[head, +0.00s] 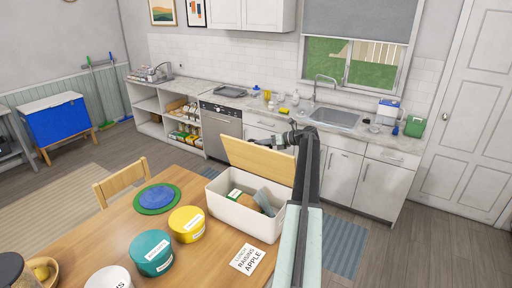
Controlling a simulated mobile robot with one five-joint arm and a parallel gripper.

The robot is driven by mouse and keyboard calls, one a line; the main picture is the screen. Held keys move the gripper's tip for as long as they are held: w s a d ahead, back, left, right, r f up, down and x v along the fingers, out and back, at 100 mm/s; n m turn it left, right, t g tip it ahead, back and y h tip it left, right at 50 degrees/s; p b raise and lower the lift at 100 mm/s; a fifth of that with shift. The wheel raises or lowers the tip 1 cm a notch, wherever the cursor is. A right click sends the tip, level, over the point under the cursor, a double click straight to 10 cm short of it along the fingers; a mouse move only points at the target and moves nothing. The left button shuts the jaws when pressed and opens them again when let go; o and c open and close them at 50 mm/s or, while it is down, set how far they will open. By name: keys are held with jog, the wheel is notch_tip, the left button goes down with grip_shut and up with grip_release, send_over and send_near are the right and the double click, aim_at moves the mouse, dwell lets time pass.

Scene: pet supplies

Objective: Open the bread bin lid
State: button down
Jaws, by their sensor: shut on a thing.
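The bread bin (236,214) is a cream box standing on the wooden table. Its wooden lid (257,163) is raised and tilted up along the far side, so the inside shows. Several items lie inside, among them a green and white packet and a grey-blue one. My gripper (291,141) is at the right end of the lid's upper edge and is shut on the lid. The fingertips are small and partly hidden by my arm, which reaches in from the bottom right.
Yellow (187,224), teal (152,253) and white (108,279) tins stand left of the bin on the table (205,268). A printed card (246,259) lies in front of it. A blue dish on a green mat (157,198) and a chair (121,184) are further left.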

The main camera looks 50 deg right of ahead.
jog(key=shift+s+d+f, duration=0.1)
jog(key=shift+d, duration=0.4)
jog(key=c, duration=1.4)
grip_release()
jog(key=shift+d, duration=0.1)
jog(key=p+v, duration=0.2)
jog(key=v, duration=0.5)
jog(key=shift+s+d+p, duration=0.15)
jog(key=shift+s+p, duration=0.15)
jog(key=shift+p, duration=0.05)
